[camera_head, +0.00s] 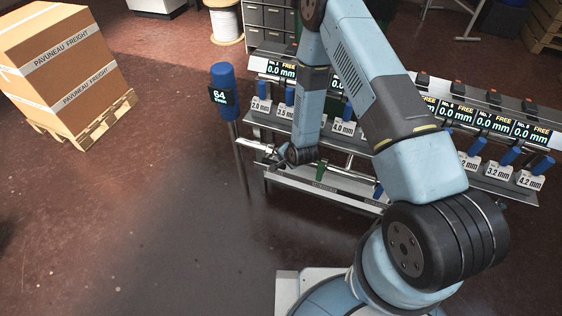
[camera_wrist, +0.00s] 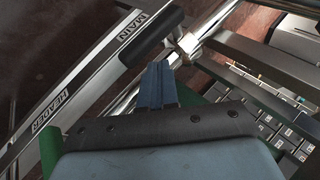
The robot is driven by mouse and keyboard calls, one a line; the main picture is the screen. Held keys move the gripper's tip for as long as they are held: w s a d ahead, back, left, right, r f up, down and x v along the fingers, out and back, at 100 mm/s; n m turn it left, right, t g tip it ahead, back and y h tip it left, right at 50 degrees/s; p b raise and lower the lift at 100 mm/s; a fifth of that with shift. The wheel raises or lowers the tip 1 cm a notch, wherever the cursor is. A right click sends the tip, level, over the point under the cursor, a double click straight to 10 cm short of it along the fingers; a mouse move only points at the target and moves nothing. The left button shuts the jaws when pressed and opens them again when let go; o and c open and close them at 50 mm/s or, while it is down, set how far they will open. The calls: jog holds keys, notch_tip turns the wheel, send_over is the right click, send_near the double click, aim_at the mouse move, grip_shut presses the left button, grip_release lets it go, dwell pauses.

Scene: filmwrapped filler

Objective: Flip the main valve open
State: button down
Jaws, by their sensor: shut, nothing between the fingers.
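In the wrist view, the main valve shows as a dark lever handle (camera_wrist: 150,36) with its metal body (camera_wrist: 188,44) on a shiny pipe. A plate lettered "MAIN HEADER" (camera_wrist: 85,75) runs along its left side. My gripper (camera_wrist: 158,70) is shut and empty, its blue-grey fingertips just below the handle in the picture. I cannot tell whether they touch it. In the head view my gripper (camera_head: 274,161) is low at the left end of the bench's front pipe, where the valve is too small and covered to make out.
A bench (camera_head: 510,192) carries a row of displays and numbered tags. A blue-topped post (camera_head: 222,92) reading 64 stands at its left. A carton (camera_head: 65,60) sits on a pallet (camera_head: 98,122) at the upper left. The floor in front is clear.

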jog(key=s+d+r, duration=0.5)
jog(key=s+d, duration=0.1)
jog(key=shift+s, duration=0.2)
jog(key=shift+r, duration=0.1)
dwell(0.4)
